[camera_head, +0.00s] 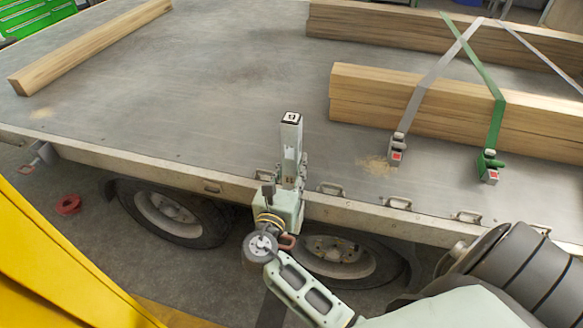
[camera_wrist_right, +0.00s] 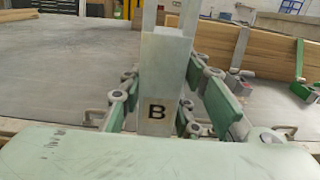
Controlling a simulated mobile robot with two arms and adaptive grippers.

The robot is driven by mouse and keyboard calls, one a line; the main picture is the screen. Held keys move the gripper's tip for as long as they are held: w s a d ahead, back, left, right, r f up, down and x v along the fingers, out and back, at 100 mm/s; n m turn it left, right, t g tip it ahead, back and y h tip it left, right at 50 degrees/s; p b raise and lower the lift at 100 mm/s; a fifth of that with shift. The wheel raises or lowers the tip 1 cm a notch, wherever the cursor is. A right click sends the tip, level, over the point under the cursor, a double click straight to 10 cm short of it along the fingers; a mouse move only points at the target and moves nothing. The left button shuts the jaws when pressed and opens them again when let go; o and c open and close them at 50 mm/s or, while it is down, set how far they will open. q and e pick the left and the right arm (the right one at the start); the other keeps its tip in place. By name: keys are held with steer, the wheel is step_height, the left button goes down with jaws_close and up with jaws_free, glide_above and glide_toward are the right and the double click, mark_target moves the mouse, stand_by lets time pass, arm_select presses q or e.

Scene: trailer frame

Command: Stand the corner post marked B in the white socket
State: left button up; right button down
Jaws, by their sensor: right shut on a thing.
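The corner post marked B (camera_head: 290,143) is a pale grey, square post standing upright at the near edge of the trailer bed. Its top end carries a small dark-framed label in the head view. The post's lower end is hidden behind my gripper. I cannot make out the white socket or whether the post touches it. My left gripper is not in view.
The trailer bed (camera_head: 215,85) is mostly clear at left and centre. Timber beams (camera_head: 450,105) lie at right under grey and green straps (camera_head: 492,110). Another beam (camera_head: 95,45) lies at far left. Metal loops line the side rail (camera_head: 245,188). A red ring (camera_head: 68,204) lies on the floor.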

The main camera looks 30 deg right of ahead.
steer(key=shift+r, duration=0.1)
steer(key=c, duration=1.2)
jaws_free()
